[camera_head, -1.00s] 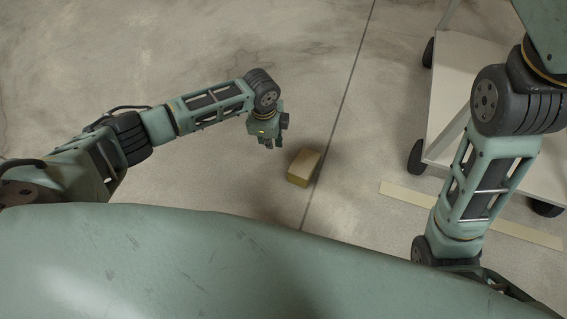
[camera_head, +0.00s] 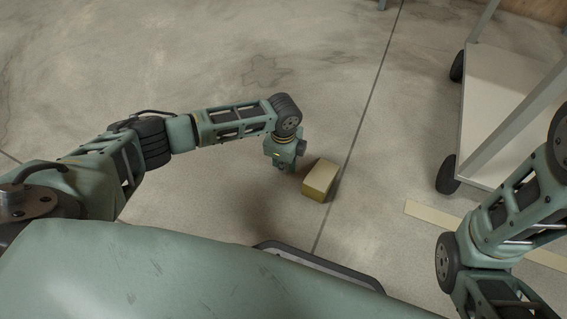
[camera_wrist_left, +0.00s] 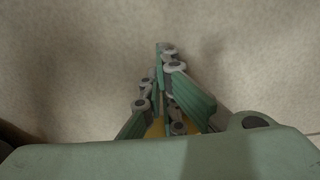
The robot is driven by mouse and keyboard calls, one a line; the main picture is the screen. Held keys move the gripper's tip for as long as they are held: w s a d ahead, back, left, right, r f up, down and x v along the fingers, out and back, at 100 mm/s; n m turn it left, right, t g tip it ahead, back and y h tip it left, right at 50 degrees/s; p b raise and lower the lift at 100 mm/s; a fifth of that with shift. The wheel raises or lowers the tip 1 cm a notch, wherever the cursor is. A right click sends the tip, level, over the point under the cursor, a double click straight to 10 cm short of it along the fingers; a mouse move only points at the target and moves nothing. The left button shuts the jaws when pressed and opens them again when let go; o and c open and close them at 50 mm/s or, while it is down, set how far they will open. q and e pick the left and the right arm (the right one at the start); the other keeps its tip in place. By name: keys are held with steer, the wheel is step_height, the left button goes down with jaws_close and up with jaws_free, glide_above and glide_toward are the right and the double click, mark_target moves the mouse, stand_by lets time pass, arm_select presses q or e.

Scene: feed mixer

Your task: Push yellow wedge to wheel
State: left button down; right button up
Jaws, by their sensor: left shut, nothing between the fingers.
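The yellow wedge (camera_head: 320,180) rests on the concrete floor, close to the left of a floor joint. My left gripper (camera_head: 283,168) points down just left of the wedge; whether they touch is unclear. In the left wrist view my left gripper (camera_wrist_left: 165,50) has its fingers together with nothing between them. A bit of yellow (camera_wrist_left: 154,129) shows behind the fingers, mostly hidden. A black cart wheel (camera_head: 447,175) stands to the right of the wedge, across the joint, and another wheel (camera_head: 457,67) is farther back. My right arm is at the right; its gripper is out of view.
A pale cart (camera_head: 500,115) with a slanted post stands at the upper right. A pale yellow floor strip (camera_head: 430,213) lies in front of the near wheel. The floor (camera_head: 395,150) between wedge and wheel looks clear.

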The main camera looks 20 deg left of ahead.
mark_target(322, 175)
arm_select(q)
steer(key=shift+d+b, duration=1.2)
steer(key=shift+d, duration=0.85)
steer(key=shift+r, duration=0.1)
